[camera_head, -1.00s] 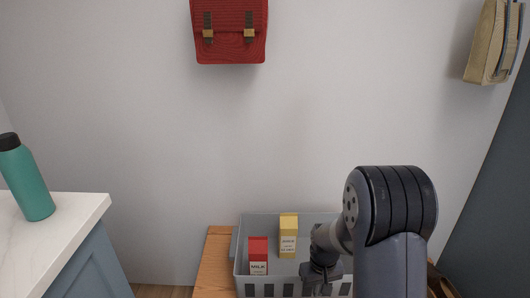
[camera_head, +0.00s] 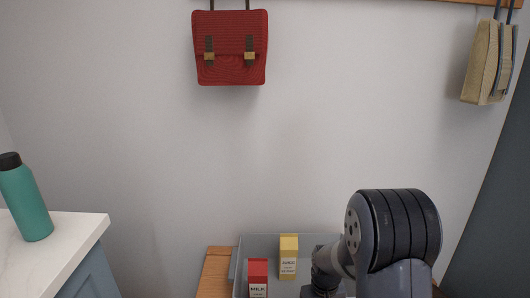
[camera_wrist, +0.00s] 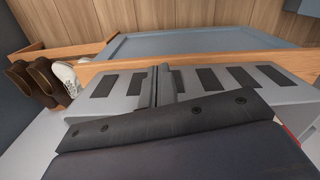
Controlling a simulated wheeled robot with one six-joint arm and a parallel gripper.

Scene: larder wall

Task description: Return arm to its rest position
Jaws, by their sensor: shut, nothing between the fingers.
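My arm (camera_head: 395,230) rises at the lower right of the head view, bent, with its wrist low over the grey crate (camera_head: 262,242). The gripper end falls at or below the lower edge of that view. In the wrist view my gripper (camera_wrist: 161,72) shows as two narrow grey fingers shut together, with nothing between them. The crate's slotted side (camera_wrist: 210,80) appears beyond the fingers; I cannot tell how wide the gap is.
A red milk carton (camera_head: 258,278) and a yellow juice carton (camera_head: 289,258) stand in the crate. A green bottle (camera_head: 27,205) stands on a white counter (camera_head: 75,228). A red bag (camera_head: 230,45) and a beige bag (camera_head: 482,70) hang above. Brown shoes (camera_wrist: 38,82) show at left.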

